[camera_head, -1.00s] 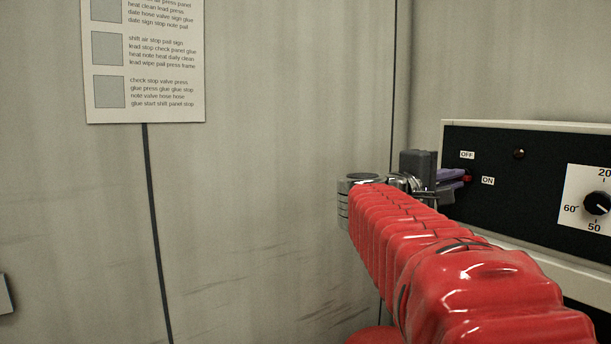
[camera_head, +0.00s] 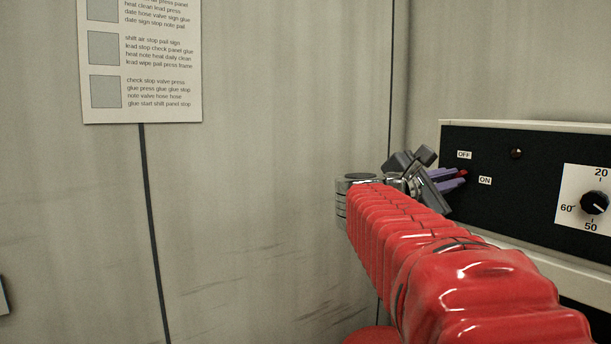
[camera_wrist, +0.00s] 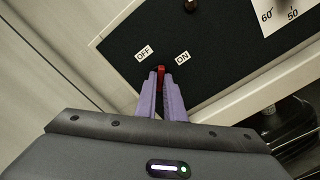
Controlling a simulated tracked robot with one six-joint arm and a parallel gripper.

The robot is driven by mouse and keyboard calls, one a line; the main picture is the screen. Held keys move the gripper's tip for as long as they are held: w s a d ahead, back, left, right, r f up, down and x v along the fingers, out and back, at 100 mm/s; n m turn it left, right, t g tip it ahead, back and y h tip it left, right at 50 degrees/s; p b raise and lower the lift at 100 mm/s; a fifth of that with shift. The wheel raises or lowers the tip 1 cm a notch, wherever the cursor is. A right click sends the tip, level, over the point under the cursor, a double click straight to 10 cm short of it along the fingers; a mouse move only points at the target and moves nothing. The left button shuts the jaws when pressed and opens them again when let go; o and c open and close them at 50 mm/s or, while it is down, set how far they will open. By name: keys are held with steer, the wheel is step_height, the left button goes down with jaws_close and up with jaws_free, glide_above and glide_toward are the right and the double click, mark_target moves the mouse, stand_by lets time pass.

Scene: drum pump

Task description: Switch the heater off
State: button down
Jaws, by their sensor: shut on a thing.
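The heater's control panel (camera_head: 530,195) is black with a pale frame, at the right in the head view. It carries a red switch (camera_wrist: 160,72) between the OFF label (camera_wrist: 144,52) and the ON label (camera_wrist: 182,57). My gripper (camera_head: 464,177) has purple fingers at the switch. In the wrist view my gripper (camera_wrist: 160,76) is shut on the red switch, one finger on each side, and the fingers hide part of it. The gripper is rolled relative to the panel. I cannot tell exactly which way the switch points.
A dial (camera_head: 594,203) with numbers on a white plate is on the panel's right. A small round lamp (camera_head: 517,153) sits above the labels. A paper sign (camera_head: 142,60) hangs on the grey wall at left. Dark round shapes (camera_wrist: 285,125) show below the panel's edge.

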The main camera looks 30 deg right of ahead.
steer(key=n, duration=0.9)
steer(key=shift+d+f, duration=0.1)
steer(key=shift+f, duration=0.15)
stand_by(0.4)
steer(key=c, duration=1.9)
jaws_free()
steer(key=shift+r, duration=0.1)
steer(key=shift+o, duration=0.2)
steer(key=s+a, duration=0.1)
steer(key=a, duration=1.2)
steer(key=shift+s+a, duration=0.15)
steer(key=shift+a, duration=0.25)
